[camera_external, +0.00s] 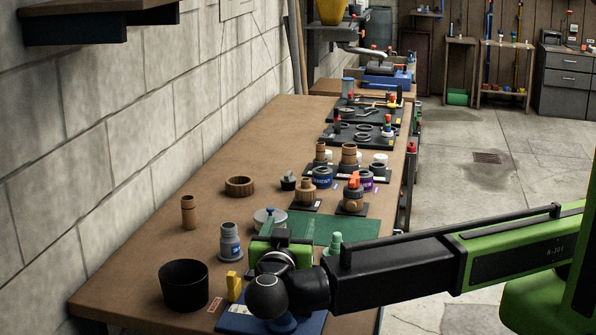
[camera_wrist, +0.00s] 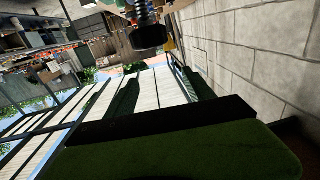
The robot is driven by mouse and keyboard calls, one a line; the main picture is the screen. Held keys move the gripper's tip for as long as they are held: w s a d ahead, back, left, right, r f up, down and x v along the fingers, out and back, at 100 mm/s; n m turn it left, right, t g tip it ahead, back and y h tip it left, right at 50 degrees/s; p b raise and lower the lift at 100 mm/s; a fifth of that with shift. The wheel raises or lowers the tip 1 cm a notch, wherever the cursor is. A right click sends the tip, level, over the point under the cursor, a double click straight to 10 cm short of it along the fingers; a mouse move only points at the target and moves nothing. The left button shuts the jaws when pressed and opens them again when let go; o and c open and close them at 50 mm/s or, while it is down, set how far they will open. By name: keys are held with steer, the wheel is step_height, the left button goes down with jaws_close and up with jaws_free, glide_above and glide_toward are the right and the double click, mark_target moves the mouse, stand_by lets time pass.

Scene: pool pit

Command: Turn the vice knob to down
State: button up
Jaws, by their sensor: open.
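A blue and grey device that looks like a vice (camera_external: 387,76) stands on the far bench in the external view. Its knob is too small to make out. A blue base (camera_external: 238,319) lies at the near end of the long bench, partly hidden under my arm; I cannot tell what it belongs to. My gripper (camera_external: 288,228) is above the near part of the bench, far from the blue and grey device. In the wrist view my gripper (camera_wrist: 160,85) shows two dark green fingers spread apart, with nothing between them.
A green mat (camera_external: 350,229) lies beyond. Several pipe fittings and dark trays line the bench. A block wall (camera_external: 130,130) borders its left.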

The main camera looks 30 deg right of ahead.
step_height(320, 180, up, 2)
steer(key=shift+r+p, duration=0.2)
steer(key=shift+p, duration=0.3)
steer(key=shift+f, duration=0.1)
